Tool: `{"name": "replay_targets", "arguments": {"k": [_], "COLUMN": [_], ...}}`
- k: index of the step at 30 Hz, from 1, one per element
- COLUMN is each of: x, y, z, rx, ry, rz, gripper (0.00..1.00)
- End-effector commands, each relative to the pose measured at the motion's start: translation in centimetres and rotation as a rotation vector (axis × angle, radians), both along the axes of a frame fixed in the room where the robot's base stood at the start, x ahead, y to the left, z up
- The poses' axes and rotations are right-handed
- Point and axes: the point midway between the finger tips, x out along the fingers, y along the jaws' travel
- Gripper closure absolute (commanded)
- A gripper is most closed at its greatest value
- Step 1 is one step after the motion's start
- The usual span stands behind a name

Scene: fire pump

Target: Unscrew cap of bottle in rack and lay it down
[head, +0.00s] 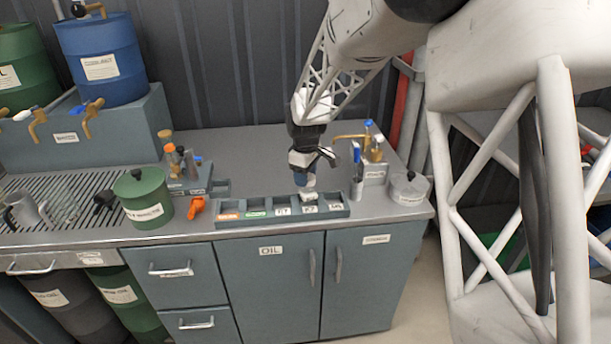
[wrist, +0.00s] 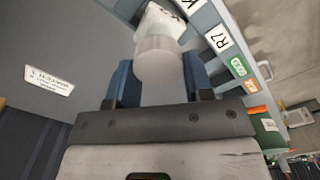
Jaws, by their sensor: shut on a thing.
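A white bottle (wrist: 163,22) with dark lettering stands in the grey compartment rack (head: 232,221) on the worktop; in the head view its white top (head: 308,195) shows in the second compartment from the right. A pale round cap (wrist: 158,60) is at the bottle's top, in line with it. My gripper (head: 306,185) points down over the rack. In the wrist view its blue fingers (wrist: 160,78) are on both sides of the cap, shut on it. I cannot tell how far the cap is turned or whether its thread is free.
A pen holder (head: 357,188) and a lidded grey pot (head: 408,188) stand right of the rack. An orange item (head: 196,207), a green canister (head: 143,198) and a small holder with bottles (head: 188,183) are left. Bare worktop (head: 250,160) lies behind the rack.

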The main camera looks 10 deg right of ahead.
Motion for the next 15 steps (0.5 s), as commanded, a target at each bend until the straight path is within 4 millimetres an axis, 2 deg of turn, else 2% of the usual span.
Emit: {"name": "replay_targets", "arguments": {"k": [8,15], "x": [0.0,0.0], "y": [0.0,0.0], "z": [0.2,1.4], "rx": [0.000,0.000], "ry": [0.000,-0.001], "rz": [0.000,0.000], "gripper": [0.74,0.74]}}
